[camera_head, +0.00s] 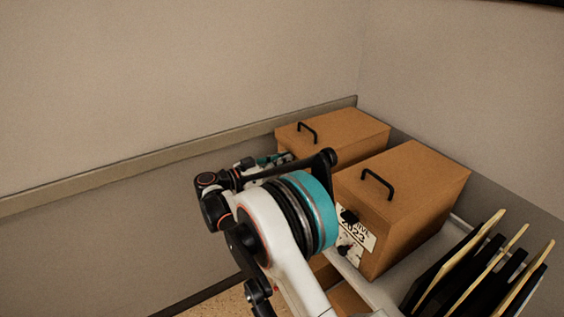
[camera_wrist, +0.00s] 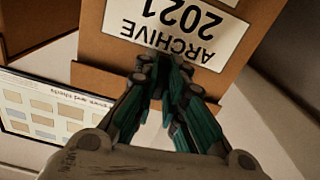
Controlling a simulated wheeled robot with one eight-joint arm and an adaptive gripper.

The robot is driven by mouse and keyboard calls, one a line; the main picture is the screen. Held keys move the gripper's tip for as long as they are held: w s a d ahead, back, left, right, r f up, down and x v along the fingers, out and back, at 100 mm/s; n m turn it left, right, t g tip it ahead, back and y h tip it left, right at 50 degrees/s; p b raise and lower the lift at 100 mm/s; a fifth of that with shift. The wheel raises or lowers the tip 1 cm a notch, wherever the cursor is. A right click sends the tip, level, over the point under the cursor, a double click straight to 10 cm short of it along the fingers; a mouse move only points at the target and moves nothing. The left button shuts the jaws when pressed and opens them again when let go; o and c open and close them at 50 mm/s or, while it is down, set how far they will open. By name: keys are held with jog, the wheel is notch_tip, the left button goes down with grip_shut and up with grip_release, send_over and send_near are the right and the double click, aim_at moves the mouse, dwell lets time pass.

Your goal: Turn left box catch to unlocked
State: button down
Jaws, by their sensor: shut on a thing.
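The left box (camera_head: 350,130) is a brown box with a black handle on its lid, at the back of the shelf. In the wrist view its front (camera_wrist: 105,48) carries a white label (camera_wrist: 175,28) reading "ARCHIVE 2021", upside down. My gripper (camera_wrist: 168,72) is at this front, just by the label's edge, with its fingers close together on the catch. The catch itself is hidden between the fingertips, so its turn cannot be read. In the head view my arm covers most of the left box's front.
A second brown box (camera_head: 415,190) with a black handle, label and dark catches stands to the right on the pale shelf (camera_head: 388,285). Several dark upright folders (camera_head: 465,275) stand further right. Walls close off the back. A poster (camera_wrist: 50,115) shows at left in the wrist view.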

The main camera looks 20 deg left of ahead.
jog(key=shift+s+r+n+p, duration=0.1)
jog(key=shift+n+p, duration=0.45)
jog(key=shift+n, duration=7.75)
jog(key=c, duration=1.7)
grip_release()
jog(key=v, duration=1.2)
jog(key=shift+d, duration=0.1)
